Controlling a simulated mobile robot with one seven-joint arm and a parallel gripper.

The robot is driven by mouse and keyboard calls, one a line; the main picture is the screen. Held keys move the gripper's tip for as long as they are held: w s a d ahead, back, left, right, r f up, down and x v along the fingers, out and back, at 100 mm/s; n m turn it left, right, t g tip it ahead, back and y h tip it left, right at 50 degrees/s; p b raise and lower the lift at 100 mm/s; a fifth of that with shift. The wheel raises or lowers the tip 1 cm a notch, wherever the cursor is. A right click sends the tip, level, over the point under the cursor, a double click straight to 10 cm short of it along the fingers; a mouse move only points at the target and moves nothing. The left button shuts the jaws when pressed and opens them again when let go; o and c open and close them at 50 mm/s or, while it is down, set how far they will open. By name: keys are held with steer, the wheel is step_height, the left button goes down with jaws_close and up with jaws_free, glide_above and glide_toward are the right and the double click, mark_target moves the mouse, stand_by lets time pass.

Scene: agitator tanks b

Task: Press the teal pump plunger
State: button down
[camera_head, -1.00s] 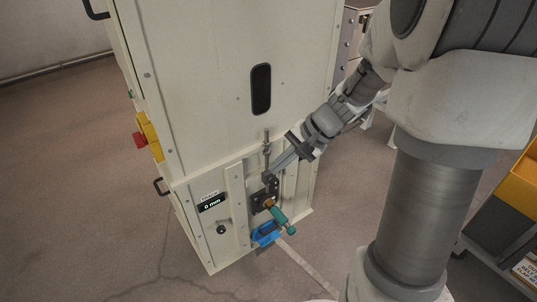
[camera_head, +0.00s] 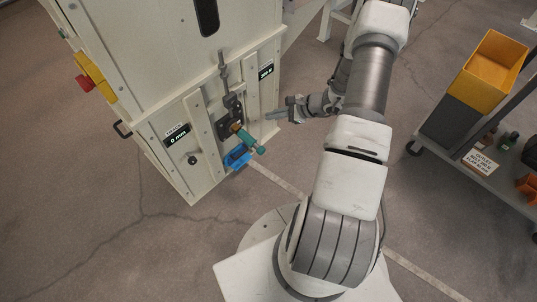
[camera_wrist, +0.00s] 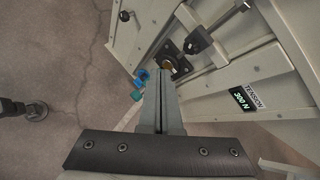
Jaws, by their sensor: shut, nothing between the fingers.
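The teal pump plunger (camera_head: 248,141) sticks out from a dark mount on the lower front of the cream cabinet (camera_head: 160,60), with a brass collar behind it. A small bit of teal (camera_wrist: 136,95) shows in the wrist view, mostly hidden behind the fingers, with the brass collar (camera_wrist: 167,64) just beyond. My gripper (camera_head: 270,115) is shut and empty. In the head view it is to the right of the plunger and apart from it, pointing left toward the cabinet. In the wrist view its closed fingers (camera_wrist: 160,85) point toward the mount.
A blue part (camera_head: 237,156) sits below the plunger. A metal rod lever (camera_head: 224,72) rises above the mount. Displays read "0 mm" (camera_head: 178,136) and, in the wrist view, "TENSION 300 N" (camera_wrist: 243,98). A cart with an orange bin (camera_head: 490,68) stands at right. The floor between is clear.

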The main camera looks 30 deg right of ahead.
mark_target(263, 150)
steer(key=s+d+f+m+h, duration=0.1)
steer(key=s+f+m, duration=0.2)
steer(key=f, duration=0.4)
steer(key=s+d+f+m+t+h, duration=0.1)
steer(key=s+f+m, duration=0.2)
steer(key=f, duration=0.4)
steer(key=s+d+f+m+h, duration=0.1)
steer(key=s+f+m, duration=0.2)
steer(key=f, duration=0.4)
steer(key=shift+d+f+m, duration=0.2)
steer(key=shift+d+m, duration=0.1)
steer(key=w+a+f+b, duration=0.4)
steer(key=w+f, duration=0.2)
steer(key=w, duration=0.4)
steer(key=shift+w+a, duration=0.15)
steer(key=shift+w, duration=0.25)
steer(key=shift+w+a+r, duration=0.1)
steer(key=shift+w+a, duration=0.15)
steer(key=shift+w, duration=0.45)
steer(key=shift+w+a+r, duration=0.1)
steer(key=shift+w+a, duration=0.15)
steer(key=shift+w, duration=0.4)
